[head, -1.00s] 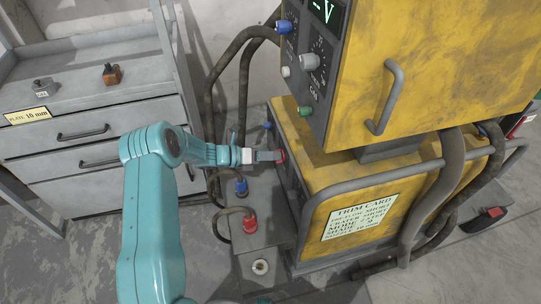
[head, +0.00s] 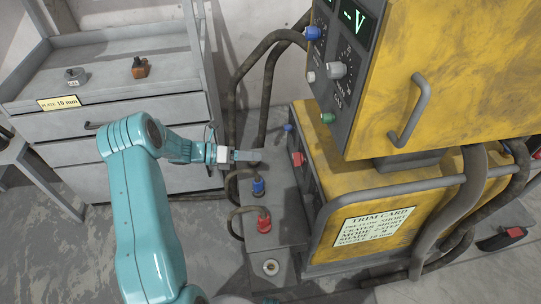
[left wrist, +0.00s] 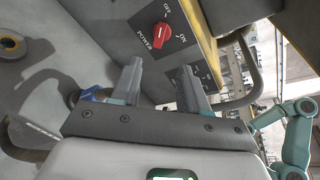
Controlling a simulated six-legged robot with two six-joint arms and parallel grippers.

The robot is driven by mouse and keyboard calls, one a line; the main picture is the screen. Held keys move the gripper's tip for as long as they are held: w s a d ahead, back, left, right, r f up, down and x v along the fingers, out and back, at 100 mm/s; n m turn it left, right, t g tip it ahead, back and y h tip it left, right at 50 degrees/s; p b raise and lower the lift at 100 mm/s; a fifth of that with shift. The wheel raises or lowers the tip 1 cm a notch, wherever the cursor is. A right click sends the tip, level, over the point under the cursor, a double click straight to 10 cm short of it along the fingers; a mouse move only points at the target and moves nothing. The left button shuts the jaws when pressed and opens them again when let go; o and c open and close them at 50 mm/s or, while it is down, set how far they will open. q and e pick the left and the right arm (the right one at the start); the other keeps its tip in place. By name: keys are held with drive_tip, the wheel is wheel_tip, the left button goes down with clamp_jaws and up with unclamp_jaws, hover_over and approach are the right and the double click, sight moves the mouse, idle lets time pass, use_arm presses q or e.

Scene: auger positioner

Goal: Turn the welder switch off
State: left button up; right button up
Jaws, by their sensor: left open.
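The welder switch is a red rotary knob (head: 298,159) on the dark front panel of the lower yellow welder box (head: 335,165). My right gripper is not in view.
A blue plug (head: 258,186) and a red plug (head: 264,223) with cables stand on the grey base below my left gripper. Thick hoses run behind it. The upper yellow cabinet (head: 440,75) with knobs and a handle overhangs the box. A grey drawer cabinet (head: 120,125) stands left.

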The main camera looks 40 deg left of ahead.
use_arm(q)
drive_tip(key=shift+v, duration=1.65)
